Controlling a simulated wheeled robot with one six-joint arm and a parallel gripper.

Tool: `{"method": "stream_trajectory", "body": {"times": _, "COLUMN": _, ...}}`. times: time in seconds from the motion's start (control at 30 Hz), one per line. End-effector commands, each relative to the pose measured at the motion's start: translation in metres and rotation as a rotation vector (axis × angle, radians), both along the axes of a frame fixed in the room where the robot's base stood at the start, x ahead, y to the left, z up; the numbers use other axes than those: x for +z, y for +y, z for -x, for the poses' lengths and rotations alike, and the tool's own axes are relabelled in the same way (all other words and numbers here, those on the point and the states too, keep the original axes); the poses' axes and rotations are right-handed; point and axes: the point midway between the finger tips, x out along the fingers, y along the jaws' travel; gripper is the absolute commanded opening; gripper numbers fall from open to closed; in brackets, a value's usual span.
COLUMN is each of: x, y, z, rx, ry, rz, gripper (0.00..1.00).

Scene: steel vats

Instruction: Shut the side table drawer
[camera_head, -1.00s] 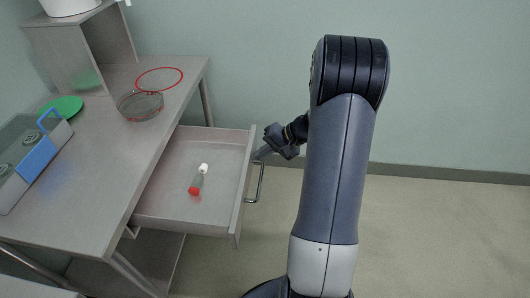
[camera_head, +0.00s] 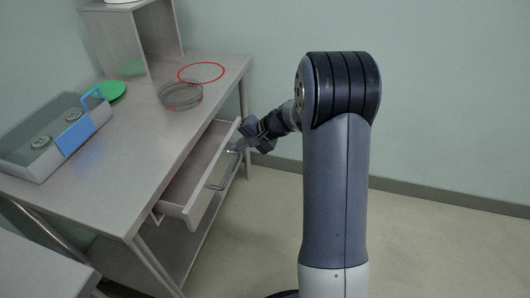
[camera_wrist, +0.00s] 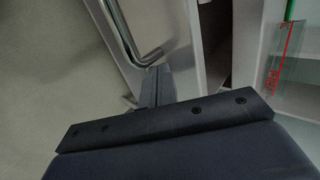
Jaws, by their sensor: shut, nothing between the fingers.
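The side table (camera_head: 120,150) is a grey steel table at the left in the head view. Its drawer (camera_head: 203,172) is partly open, sticking out toward the right. The drawer has a metal bar handle (camera_head: 224,172) on its front; the handle also shows in the wrist view (camera_wrist: 122,32). My gripper (camera_head: 238,146) is shut and empty, with its tip at the far end of the drawer front, close to the handle. In the wrist view my gripper's fingers (camera_wrist: 157,88) reach up to the drawer front; whether they touch it I cannot tell.
On the tabletop are a grey tray with a blue handle (camera_head: 75,136), a round mesh sieve (camera_head: 181,96), a red ring (camera_head: 201,72) and a green disc (camera_head: 112,91). Another grey surface (camera_head: 40,270) is at the lower left. The floor at the right is clear.

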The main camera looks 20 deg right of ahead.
Motion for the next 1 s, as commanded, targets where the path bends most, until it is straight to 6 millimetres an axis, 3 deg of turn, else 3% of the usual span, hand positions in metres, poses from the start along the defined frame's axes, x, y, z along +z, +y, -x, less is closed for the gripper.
{"method": "stream_trajectory", "body": {"times": 0.2, "x": -0.001, "y": 0.042, "z": -0.028, "rx": 0.004, "ry": -0.001, "rz": 0.001, "gripper": 0.00}}
{"method": "stream_trajectory", "body": {"times": 0.4, "x": 0.000, "y": 0.065, "z": -0.044, "rx": 0.001, "ry": -0.001, "rz": 0.002, "gripper": 0.00}}
{"method": "stream_trajectory", "body": {"times": 1.0, "x": 0.001, "y": 0.079, "z": -0.054, "rx": 0.000, "ry": -0.005, "rz": -0.002, "gripper": 0.00}}
